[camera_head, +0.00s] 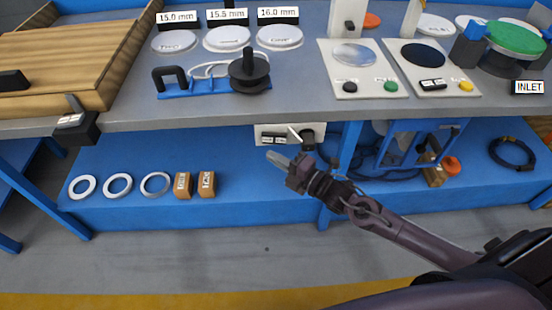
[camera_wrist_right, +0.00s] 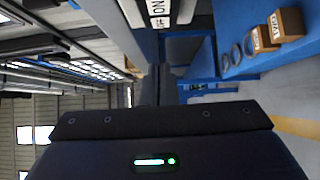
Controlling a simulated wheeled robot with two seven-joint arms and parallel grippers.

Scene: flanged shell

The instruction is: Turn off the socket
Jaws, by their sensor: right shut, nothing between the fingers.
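The socket panel (camera_head: 268,130) is a pale plate under the front edge of the grey worktop. It carries a small dark label (camera_head: 273,139), a light lever (camera_head: 295,134) and a dark round part (camera_head: 308,136). In the right wrist view the pale panel (camera_wrist_right: 181,12) is at the top edge, with an "ON" label (camera_wrist_right: 156,8). My right gripper (camera_head: 279,160) is shut and empty, just below and in front of the panel in the head view. Its fingers (camera_wrist_right: 156,84) point toward the panel in the wrist view. Contact with the lever cannot be told. My left gripper is not in view.
The grey worktop (camera_head: 200,112) overhangs the panel. Rings (camera_head: 118,183) and brown boxes (camera_head: 206,184) lie on the blue lower shelf (camera_head: 250,190). A blue frame (camera_head: 405,145) and a coiled cable (camera_head: 512,153) are to the right. The floor in front is clear.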

